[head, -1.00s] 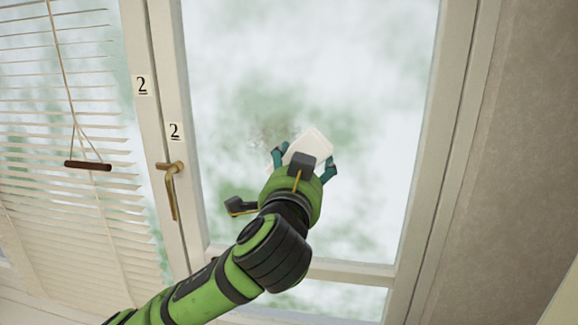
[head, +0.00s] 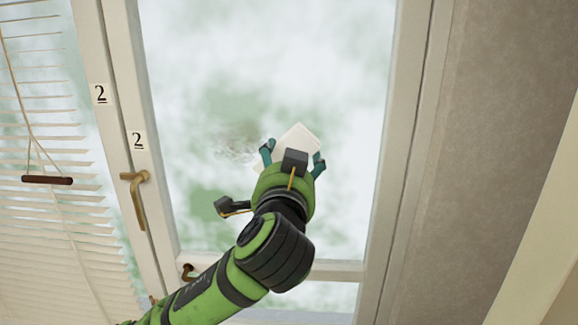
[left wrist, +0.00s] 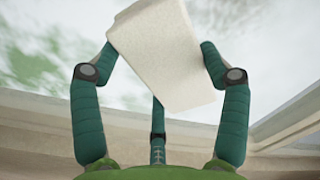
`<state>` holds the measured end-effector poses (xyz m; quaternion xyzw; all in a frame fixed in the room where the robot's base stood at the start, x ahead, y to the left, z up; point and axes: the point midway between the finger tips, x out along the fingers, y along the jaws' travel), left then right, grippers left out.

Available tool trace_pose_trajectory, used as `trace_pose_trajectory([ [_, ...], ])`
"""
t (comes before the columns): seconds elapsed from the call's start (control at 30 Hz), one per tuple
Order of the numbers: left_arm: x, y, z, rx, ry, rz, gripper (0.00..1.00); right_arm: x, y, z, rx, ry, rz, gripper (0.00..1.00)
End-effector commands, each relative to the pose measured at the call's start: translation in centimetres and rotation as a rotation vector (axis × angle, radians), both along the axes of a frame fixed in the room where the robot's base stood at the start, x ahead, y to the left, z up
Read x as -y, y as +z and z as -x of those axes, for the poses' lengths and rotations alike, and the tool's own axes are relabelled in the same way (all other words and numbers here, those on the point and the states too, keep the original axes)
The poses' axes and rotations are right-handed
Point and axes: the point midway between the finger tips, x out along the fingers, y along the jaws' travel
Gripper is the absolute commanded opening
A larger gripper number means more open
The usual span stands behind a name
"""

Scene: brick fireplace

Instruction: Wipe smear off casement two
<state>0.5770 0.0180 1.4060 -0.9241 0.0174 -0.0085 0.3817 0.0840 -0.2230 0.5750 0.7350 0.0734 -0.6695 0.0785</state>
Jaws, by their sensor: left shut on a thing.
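The casement marked 2 has a white frame (head: 158,185) around a large glass pane (head: 335,75). A faint greyish-brown smear (head: 238,140) shows on the glass, left of my left gripper (head: 292,160). The gripper is shut on a white block-like cloth or sponge (head: 299,138). In the left wrist view the gripper (left wrist: 158,65) grips the white wiper (left wrist: 165,50) between its teal fingers, and the wiper is tilted. Whether it touches the glass I cannot tell. The smear's right part lies close to the gripper. My right gripper is not in view.
A brass handle (head: 136,198) sits on the casement's left stile, below a "2" label (head: 138,140). A white blind (head: 45,230) with a cord and brown toggle (head: 47,180) hangs at the left. A grey wall (head: 480,130) stands at the right.

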Motion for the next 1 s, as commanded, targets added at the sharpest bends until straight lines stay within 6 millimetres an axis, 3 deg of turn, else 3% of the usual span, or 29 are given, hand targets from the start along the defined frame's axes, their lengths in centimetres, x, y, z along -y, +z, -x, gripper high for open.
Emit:
trace_pose_trajectory([
  [0.03, 0.0, 0.7, -0.1, 0.001, 0.000, 0.001, 0.50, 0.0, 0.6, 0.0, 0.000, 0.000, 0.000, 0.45],
  [0.27, -0.6, 0.7, -0.1, 0.001, 0.003, 0.001, 0.50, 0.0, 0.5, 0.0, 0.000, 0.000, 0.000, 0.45],
  [1.0, -5.5, 0.6, -0.2, 0.001, 0.004, 0.000, 0.50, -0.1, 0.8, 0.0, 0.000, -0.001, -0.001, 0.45],
])
